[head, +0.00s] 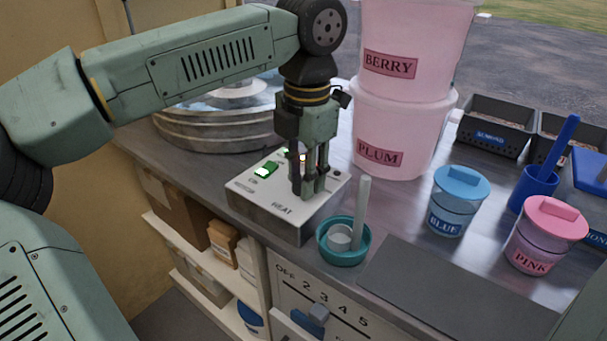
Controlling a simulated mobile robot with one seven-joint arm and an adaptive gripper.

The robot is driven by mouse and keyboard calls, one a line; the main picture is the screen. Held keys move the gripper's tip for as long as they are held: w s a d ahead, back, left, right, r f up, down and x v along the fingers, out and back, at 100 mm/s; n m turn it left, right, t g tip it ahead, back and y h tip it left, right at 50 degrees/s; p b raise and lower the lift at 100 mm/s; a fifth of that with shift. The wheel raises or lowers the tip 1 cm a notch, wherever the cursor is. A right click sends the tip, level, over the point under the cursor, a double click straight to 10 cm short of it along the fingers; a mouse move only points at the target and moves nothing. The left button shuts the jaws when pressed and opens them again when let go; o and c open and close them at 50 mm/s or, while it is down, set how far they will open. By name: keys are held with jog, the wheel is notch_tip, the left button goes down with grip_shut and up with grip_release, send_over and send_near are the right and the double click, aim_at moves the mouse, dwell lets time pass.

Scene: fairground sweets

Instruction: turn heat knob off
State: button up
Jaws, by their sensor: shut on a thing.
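A white control box (262,212) marked HEAT sits on the metal counter. My gripper (309,188) points straight down over the box, just behind the HEAT lettering. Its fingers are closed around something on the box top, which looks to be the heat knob. The knob is hidden by the fingers, so its setting cannot be read. A green lit switch (265,170) is on the left of the box top.
A round metal machine (215,131) stands behind the box. Pink BERRY (391,35) and PLUM (380,132) tubs are stacked close to its right. A teal cup (342,254) with a pale stick stands in front.

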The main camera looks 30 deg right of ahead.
jog(key=n, duration=0.4)
jog(key=shift+n, duration=0.4)
dwell(0.4)
jog(key=o, duration=1.2)
notch_tip(320, 180, up, 8)
jog(key=shift+s+d+f, duration=0.1)
jog(key=shift+s+f, duration=0.05)
jog(key=shift+f, duration=0.05)
